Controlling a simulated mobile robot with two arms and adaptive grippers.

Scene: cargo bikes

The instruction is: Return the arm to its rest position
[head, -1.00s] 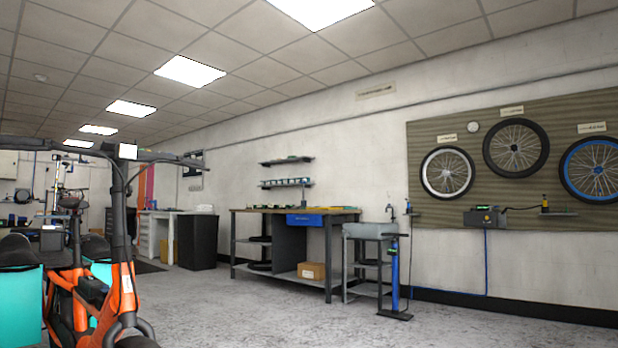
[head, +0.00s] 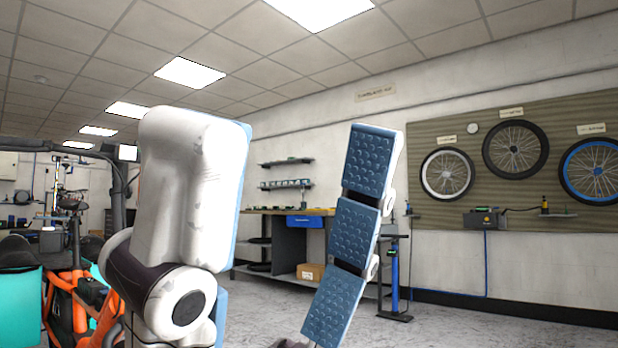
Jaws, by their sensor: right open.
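My right gripper (head: 287,130) stands upright in the middle of the head view, close to the camera. Its near finger is a large white shape with a dark joint and a thin blue edge. Its far finger shows blue dimpled pads and leans slightly right. The fingers are wide apart with nothing between them. My left gripper is not in view.
An orange cargo bike (head: 60,295) stands at the left, partly hidden by the near finger. A workbench (head: 262,213) and a blue pump (head: 394,270) are behind the gripper. Wheels hang on a wall board (head: 560,110) at the right. The floor at the lower right is clear.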

